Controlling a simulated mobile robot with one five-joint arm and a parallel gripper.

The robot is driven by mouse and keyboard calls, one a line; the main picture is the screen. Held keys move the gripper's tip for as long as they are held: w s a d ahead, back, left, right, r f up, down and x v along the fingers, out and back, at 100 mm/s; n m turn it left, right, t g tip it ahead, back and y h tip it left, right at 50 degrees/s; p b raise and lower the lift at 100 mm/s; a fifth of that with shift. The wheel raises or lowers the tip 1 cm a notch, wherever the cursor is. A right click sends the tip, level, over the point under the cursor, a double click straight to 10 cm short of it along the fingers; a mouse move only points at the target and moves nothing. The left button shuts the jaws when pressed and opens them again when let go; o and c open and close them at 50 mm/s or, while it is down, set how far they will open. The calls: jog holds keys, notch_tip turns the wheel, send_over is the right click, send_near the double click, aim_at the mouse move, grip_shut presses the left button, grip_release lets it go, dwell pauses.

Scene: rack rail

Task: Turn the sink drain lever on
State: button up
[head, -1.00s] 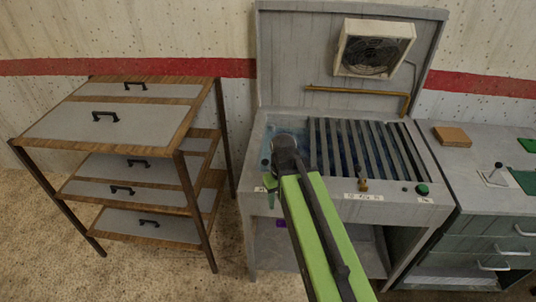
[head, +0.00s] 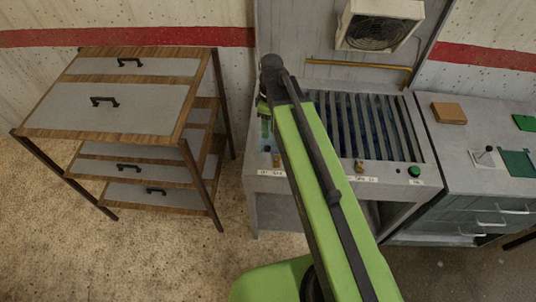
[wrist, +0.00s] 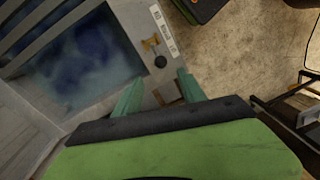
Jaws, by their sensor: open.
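The grey sink unit (head: 340,183) has dark slats over its basin and labels along its front. A brass lever (head: 276,159) stands by the left label. In the wrist view the brass lever (wrist: 152,46) shows beside a white label, with a dark round knob (wrist: 160,62) close to it. A second brass fitting (head: 359,165) stands further right on the front edge. My gripper (head: 266,122) is above the left end of the sink. In the wrist view my gripper (wrist: 160,92) is open, its green fingers apart and empty, short of the brass lever and not touching it.
A green button (head: 415,171) is at the sink's front right. A drawer rack (head: 110,108) stands to the left, with floor between. A counter (head: 465,150) with a brown block (head: 449,113) adjoins on the right. A fan box (head: 380,25) hangs on the back panel.

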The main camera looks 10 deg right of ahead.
aim_at(268, 150)
jog(key=f+b, duration=0.4)
jog(key=f, duration=0.1)
jog(key=s+f+b, duration=0.1)
jog(key=f+b, duration=0.9)
jog(key=shift+s+a, duration=0.25)
jog(key=shift+a, duration=0.1)
jog(key=shift+r, duration=0.1)
jog(key=shift+c, duration=0.3)
grip_shut()
